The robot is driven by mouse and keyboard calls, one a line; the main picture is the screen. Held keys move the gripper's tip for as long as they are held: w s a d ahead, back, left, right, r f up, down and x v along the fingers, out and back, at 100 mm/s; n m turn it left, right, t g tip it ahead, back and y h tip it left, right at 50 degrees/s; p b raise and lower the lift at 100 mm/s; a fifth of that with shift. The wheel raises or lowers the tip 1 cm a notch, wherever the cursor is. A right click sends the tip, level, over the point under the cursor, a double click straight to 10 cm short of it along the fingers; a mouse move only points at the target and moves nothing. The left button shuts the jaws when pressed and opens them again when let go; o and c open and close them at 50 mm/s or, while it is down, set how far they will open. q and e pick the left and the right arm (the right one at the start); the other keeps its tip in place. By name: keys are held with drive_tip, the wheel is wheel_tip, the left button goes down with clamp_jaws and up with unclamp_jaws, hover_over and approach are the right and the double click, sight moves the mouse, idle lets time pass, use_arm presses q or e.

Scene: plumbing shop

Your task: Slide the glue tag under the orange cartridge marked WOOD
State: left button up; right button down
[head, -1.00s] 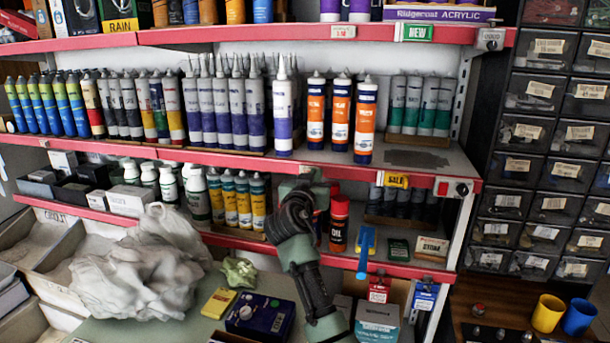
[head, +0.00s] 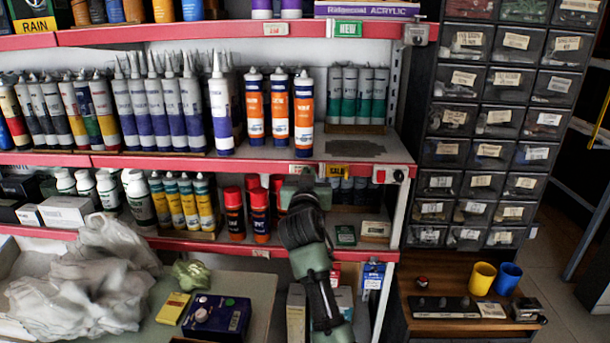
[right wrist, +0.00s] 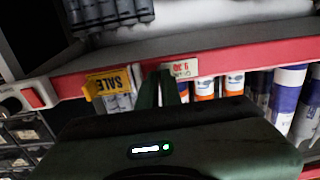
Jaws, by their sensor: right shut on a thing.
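A small pale tag (head: 300,169) is at the red shelf edge, below and near the right cartridge. My left gripper is not in view.
A yellow SALE tag (head: 333,170) sits on the red shelf edge (head: 230,163) just right of the tag. A red switch (head: 380,175) is at the shelf's right end. Red cans (head: 260,215) stand below, beside my arm.

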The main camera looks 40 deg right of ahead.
drive_tip(key=c, duration=1.6)
unclamp_jaws()
drive_tip(key=shift+s+d+f, duration=0.1)
drive_tip(key=shift+d, duration=0.05)
drive_tip(key=w+a+b, duration=0.3)
drive_tip(key=w+a, duration=0.8)
drive_tip(key=shift+w+a+b, duration=0.25)
drive_tip(key=shift+a+b, duration=0.05)
drive_tip(key=shift+b, duration=0.05)
drive_tip(key=v, duration=0.8)
wheel_tip(320, 180, down, 14)
drive_tip(key=w+d+n+y+p, duration=0.1)
drive_tip(key=d+n+y+p, duration=0.15)
drive_tip(key=n+p, duration=0.8)
drive_tip(key=s+d+f+n+g+y+p, duration=0.1)
drive_tip(key=s+f+n, duration=0.2)
drive_tip(key=f+n, duration=0.4)
drive_tip(key=s+d+f+n+g+y+p, duration=0.1)
drive_tip(key=s+d+f+n+g+y, duration=0.1)
drive_tip(key=s+f+n, duration=0.2)
drive_tip(key=shift+s+f+n, duration=0.15)
drive_tip(key=shift+f+n, duration=1.3)
drive_tip(key=shift+n, duration=0.7)
